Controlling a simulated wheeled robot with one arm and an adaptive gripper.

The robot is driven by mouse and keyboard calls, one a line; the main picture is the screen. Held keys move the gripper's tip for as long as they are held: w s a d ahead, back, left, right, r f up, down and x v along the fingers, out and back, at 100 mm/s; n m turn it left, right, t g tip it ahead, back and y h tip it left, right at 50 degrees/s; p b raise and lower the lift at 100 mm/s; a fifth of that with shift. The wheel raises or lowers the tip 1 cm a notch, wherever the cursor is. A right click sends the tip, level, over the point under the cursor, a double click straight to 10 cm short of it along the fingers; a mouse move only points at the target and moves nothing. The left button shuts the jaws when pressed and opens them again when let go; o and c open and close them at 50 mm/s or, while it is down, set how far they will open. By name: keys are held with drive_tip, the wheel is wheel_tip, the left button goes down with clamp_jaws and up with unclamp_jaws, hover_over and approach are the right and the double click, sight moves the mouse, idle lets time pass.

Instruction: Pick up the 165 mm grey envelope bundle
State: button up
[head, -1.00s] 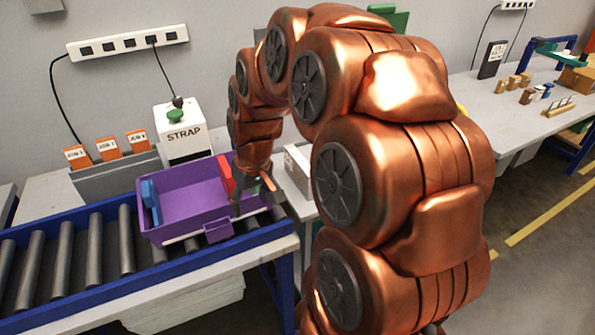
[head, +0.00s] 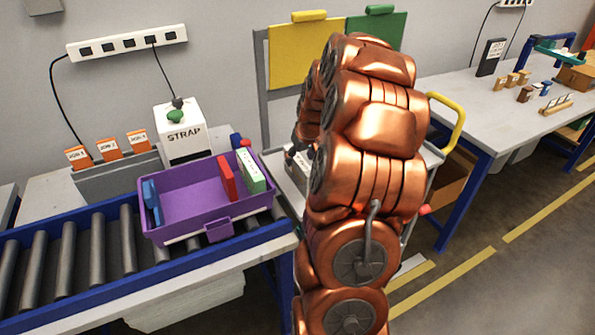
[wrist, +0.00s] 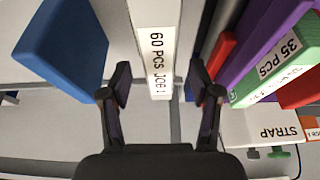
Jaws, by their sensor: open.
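A pale grey bundle (wrist: 153,12) with a white label reading "60 PCS JOB 1" stands out in the wrist view, its labelled end towards my gripper. In the head view it shows as a pale block (head: 301,160) on the cart, partly hidden by my arm. My gripper (wrist: 160,85) is open. In the wrist view its two fingers appear on either side of the labelled end, with gaps at both sides. I cannot tell how far above or around it they are. In the head view my gripper is mostly hidden by my arm.
A blue block (wrist: 62,48) lies left of the bundle in the wrist view. The purple tote (head: 183,221) on the roller conveyor holds blue, red and green-white bundles (head: 250,170). A STRAP machine (head: 184,133) stands behind it. The cart has a yellow handle (head: 458,125).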

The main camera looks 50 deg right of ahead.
drive_tip(key=shift+p+x, duration=1.35)
drive_tip(key=shift+x, duration=1.4)
drive_tip(key=shift+s, duration=0.1)
clamp_jaws()
